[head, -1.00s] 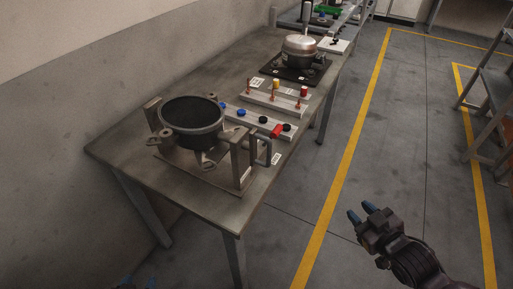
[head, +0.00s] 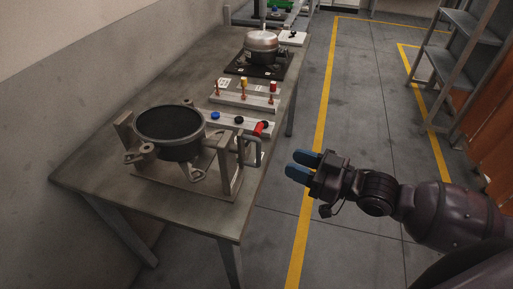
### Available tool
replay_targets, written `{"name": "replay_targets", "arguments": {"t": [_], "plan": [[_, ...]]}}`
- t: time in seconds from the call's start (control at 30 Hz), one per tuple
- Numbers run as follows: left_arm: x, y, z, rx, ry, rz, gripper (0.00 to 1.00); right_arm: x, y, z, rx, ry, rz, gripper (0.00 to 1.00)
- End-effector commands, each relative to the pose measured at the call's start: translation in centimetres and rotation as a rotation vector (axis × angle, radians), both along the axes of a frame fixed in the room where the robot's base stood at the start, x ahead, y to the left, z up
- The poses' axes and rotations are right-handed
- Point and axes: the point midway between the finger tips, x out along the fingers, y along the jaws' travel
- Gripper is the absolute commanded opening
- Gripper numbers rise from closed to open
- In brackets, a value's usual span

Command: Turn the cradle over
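The cradle (head: 231,172), a metal frame with upright posts, stands on the near end of the grey table. A dark, open round shell (head: 170,136) sits in it, with its opening up. A grey handle (head: 258,150) sticks out on the cradle's right side, near a red-tipped part (head: 261,128). My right gripper (head: 301,166) has blue fingertips pointing left toward the handle. It is to the right of the table edge, empty, with a gap between its fingers, and appears apart from the handle. My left gripper is not in view.
Behind the cradle are a strip with coloured knobs (head: 233,121), a strip with coloured pegs (head: 245,100) and a silver-domed compressor (head: 261,47) on a dark plate. A wall borders the table's left. Open floor with yellow lines (head: 310,190) lies to the right.

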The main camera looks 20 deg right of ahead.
Motion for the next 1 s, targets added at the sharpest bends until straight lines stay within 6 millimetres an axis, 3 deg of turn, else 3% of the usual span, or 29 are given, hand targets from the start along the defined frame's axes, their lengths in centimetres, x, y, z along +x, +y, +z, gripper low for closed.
{"name": "replay_targets", "arguments": {"t": [0.5,1.0], "plan": [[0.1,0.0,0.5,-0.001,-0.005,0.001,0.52,5.7,5.6,0.1,0.001,-0.001,0.000,0.37],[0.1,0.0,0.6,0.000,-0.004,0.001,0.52,6.7,6.7,0.0,-0.002,-0.001,0.000,0.37]]}}
